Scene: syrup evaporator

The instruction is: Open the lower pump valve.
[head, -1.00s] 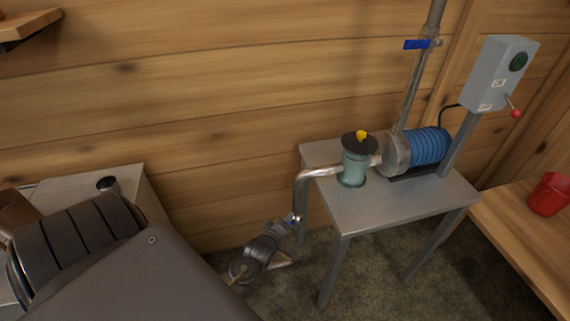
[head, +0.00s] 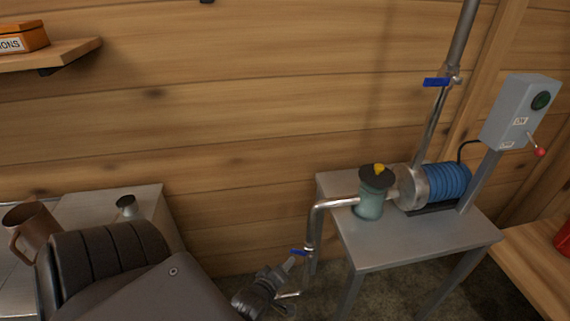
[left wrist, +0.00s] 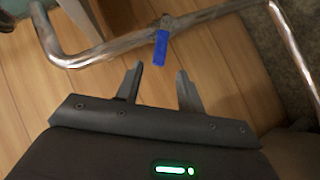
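The lower pump valve has a blue handle (head: 299,252) on the vertical metal pipe left of the pump table. The handle sticks out to the left, crosswise to the pipe. In the left wrist view the blue handle (left wrist: 161,48) points from the pipe toward my fingers. My left gripper (head: 288,264) is just below and left of the handle in the head view. In the left wrist view the left gripper (left wrist: 160,70) is open, with the handle's end near the gap between its fingertips and nothing held. My right gripper is not in view.
The pump (head: 442,186) and a green-grey canister (head: 371,204) stand on a metal table (head: 410,246). A second blue handle (head: 437,82) is on the upper pipe. A grey switch box (head: 520,112) is at right. A brown mug (head: 30,232) is at left.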

